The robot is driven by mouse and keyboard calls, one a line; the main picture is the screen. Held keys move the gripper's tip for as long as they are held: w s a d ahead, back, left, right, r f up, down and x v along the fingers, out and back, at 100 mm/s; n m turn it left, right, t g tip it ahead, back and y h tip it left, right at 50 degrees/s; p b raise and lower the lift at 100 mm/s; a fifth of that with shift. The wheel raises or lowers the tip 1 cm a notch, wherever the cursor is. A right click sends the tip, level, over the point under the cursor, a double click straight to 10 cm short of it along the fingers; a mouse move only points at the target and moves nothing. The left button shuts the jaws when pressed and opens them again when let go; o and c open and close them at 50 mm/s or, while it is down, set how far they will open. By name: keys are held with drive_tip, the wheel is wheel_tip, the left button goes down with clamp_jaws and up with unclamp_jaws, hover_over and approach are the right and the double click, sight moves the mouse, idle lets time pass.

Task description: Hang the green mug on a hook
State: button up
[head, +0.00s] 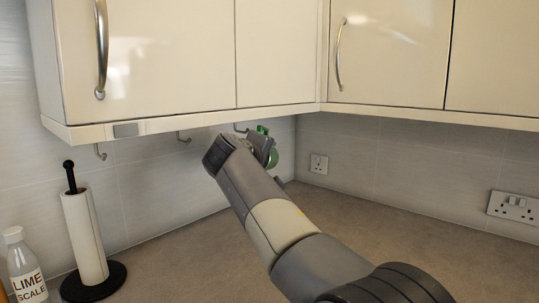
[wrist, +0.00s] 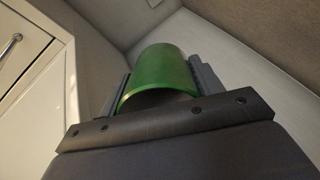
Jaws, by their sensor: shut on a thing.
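The green mug (wrist: 160,72) is between the two fingers of my gripper (wrist: 160,90) in the wrist view, and the gripper is shut on it. In the head view only a small part of the mug (head: 271,157) shows past my gripper (head: 262,147), close under the wall cabinets. Several metal hooks hang in a row under the left cabinet. The left hook (head: 100,152) and the middle hook (head: 184,137) are empty. A further hook (head: 240,129) is just above and left of my gripper. Whether the mug touches that hook is hidden.
Cream wall cabinets (head: 170,60) hang low over my gripper, meeting in a corner. A paper towel roll (head: 85,238) on a black stand and a lime scale bottle (head: 27,270) stand at the left. Sockets (head: 319,164) are on the right wall. The visible counter (head: 390,220) at right is clear.

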drive_tip(key=shift+w+a+r+p, duration=0.4)
drive_tip(key=shift+w+a+p, duration=0.2)
drive_tip(key=shift+a+p, duration=0.15)
drive_tip(key=w+a+p, duration=0.2)
drive_tip(key=a+p, duration=0.1)
drive_tip(key=shift+w+p, duration=0.2)
drive_tip(key=shift+p, duration=0.2)
drive_tip(key=shift+r, duration=0.15)
drive_tip(key=shift+w+a+f, duration=0.2)
drive_tip(key=shift+a+f, duration=0.15)
drive_tip(key=shift+f, duration=0.2)
drive_tip(key=shift+c, duration=0.6)
